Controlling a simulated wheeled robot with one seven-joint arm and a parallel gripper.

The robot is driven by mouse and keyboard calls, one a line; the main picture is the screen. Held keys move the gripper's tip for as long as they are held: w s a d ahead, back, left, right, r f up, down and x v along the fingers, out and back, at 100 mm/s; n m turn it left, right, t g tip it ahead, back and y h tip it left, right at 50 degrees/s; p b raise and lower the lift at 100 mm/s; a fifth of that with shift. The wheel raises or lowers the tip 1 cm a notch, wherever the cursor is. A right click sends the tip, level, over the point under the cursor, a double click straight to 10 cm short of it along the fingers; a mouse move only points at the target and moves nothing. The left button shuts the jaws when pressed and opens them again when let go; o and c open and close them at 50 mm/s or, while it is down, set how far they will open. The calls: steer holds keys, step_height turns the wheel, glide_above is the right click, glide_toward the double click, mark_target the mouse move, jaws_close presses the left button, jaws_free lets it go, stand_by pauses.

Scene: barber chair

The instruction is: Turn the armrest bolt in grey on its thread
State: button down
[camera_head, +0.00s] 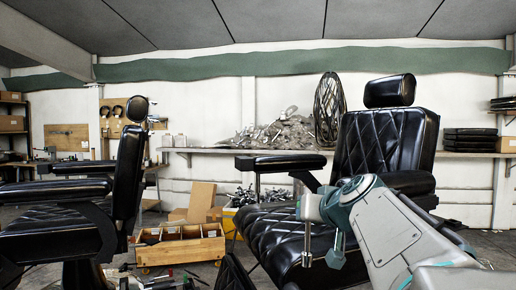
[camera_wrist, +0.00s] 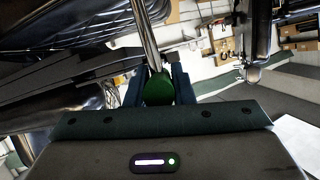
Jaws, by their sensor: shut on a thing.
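In the wrist view, my gripper (camera_wrist: 158,86) has its two blue fingers on either side of a green rounded piece (camera_wrist: 158,89). A shiny metal shaft (camera_wrist: 149,40) runs up from the green piece toward the top edge. I cannot tell what the shaft's far end touches. In the head view, the black barber chair (camera_head: 385,140) stands at the right, with a padded armrest (camera_head: 282,162) on its left side. My arm reaches in front of this chair, and my gripper is not clear there. I cannot pick out the grey bolt in either view.
A second black chair (camera_head: 128,180) stands at the left. A wooden box with compartments (camera_head: 180,247) sits on the floor between the chairs, with loose tools (camera_head: 170,280) in front. A wall shelf (camera_head: 250,150) holds a heap of metal parts. Some floor shows at the far right.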

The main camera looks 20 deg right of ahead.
steer(key=w+a+f+h, duration=0.1)
steer(key=w+a+f, duration=0.2)
steer(key=f, duration=1)
steer(key=w+a+f+m, duration=0.1)
steer(key=w+a+f, duration=0.2)
steer(key=a+f, duration=0.6)
steer(key=w+a+f+m+h, duration=0.1)
steer(key=w+a+f, duration=0.2)
steer(key=f, duration=1.4)
steer(key=a, duration=0.3)
steer(key=shift+a+f+g+h, duration=0.2)
steer(key=shift+f+g+h, duration=0.1)
steer(key=shift+r, duration=0.1)
